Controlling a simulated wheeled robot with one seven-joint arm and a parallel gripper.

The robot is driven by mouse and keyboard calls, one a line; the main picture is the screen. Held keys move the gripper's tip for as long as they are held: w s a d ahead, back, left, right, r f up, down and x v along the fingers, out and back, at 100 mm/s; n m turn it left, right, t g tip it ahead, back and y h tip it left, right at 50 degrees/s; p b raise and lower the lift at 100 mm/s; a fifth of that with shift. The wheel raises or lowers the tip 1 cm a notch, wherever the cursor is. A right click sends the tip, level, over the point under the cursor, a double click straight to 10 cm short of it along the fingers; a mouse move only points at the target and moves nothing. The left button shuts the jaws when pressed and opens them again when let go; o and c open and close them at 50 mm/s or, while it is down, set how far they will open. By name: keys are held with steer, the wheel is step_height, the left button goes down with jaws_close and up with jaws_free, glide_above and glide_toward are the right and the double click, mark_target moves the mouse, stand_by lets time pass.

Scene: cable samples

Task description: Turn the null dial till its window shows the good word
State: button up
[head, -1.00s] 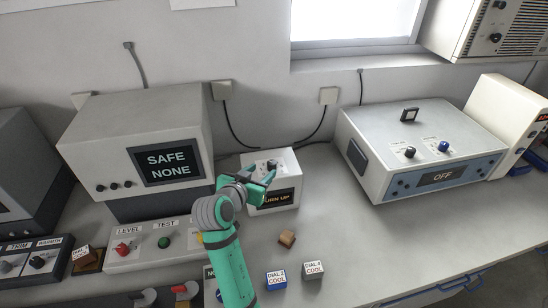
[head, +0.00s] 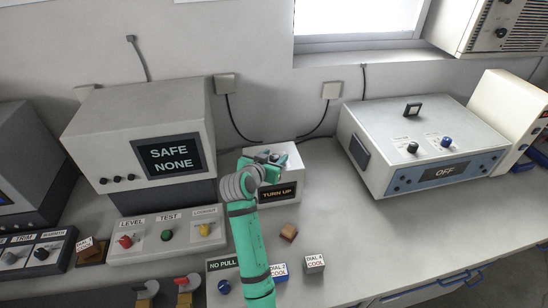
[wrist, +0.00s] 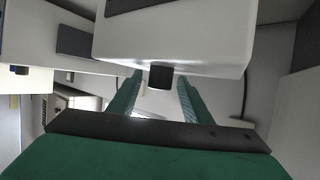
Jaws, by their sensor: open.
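A small white box (head: 291,163) stands on the bench with a dark window (head: 277,193) that reads "TURN UP". I take it for the null dial's box; no name on it is readable. Its dial is hidden behind my gripper (head: 268,158) in the head view. In the wrist view a dark knob (wrist: 160,77) stands out from a pale box face. My gripper (wrist: 160,84) is open there, one green finger on each side of the knob, with gaps showing on both sides.
A big grey unit (head: 135,122) at left reads "SAFE NONE". The panel before it (head: 150,250) has red, green and yellow knobs. A device reading "OFF" (head: 415,130) is at right.

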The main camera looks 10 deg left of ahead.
steer(key=c, duration=1.1)
steer(key=shift+o, duration=0.2)
steer(key=shift+m+h, duration=0.3)
steer(key=m+g+h, duration=0.1)
steer(key=m+h, duration=0.1)
steer(key=shift+a+h, duration=0.1)
steer(key=shift+h, duration=0.2)
steer(key=shift+m+g+h, duration=1.8)
steer(key=shift+m+h, duration=0.5)
steer(key=shift+m, duration=0.3)
steer(key=o, duration=1.1)
steer(key=shift+c, duration=0.2)
